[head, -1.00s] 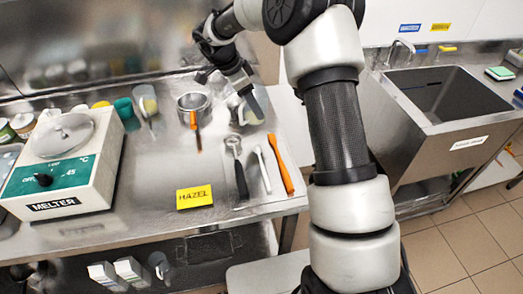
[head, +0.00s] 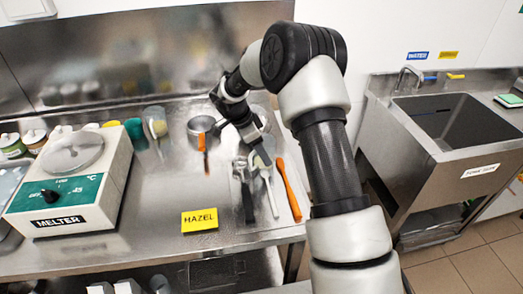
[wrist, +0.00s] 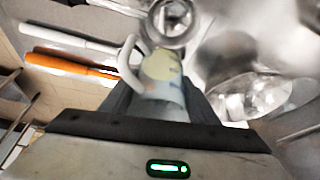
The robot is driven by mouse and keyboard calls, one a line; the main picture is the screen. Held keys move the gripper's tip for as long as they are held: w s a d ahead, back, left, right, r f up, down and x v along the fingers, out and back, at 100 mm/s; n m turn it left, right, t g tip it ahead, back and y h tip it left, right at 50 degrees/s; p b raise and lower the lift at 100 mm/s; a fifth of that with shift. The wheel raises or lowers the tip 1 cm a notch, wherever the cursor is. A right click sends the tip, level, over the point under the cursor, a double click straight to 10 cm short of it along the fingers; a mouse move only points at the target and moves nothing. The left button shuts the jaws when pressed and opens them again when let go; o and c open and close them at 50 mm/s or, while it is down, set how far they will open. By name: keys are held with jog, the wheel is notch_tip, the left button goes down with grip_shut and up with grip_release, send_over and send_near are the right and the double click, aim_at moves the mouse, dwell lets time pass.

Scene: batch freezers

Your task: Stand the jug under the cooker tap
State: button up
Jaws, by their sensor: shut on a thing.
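My gripper (head: 262,152) is shut on a small pale jug. In the wrist view the jug (wrist: 165,85) sits between the two dark fingers, blurred, with a pale yellow patch and a white curved handle to its left. In the head view my gripper is over the tool tray (head: 236,210) on the steel counter, and I cannot make out the jug clearly there. Whether the jug touches anything below is hard to tell. I cannot identify a cooker or its tap in these views.
The tray holds a metal scoop (head: 248,205), a white tool and an orange tool (head: 288,188). A sink (head: 455,120) stands right across a gap.

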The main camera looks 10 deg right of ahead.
jog(key=o, duration=1.1)
jog(key=shift+c, duration=0.2)
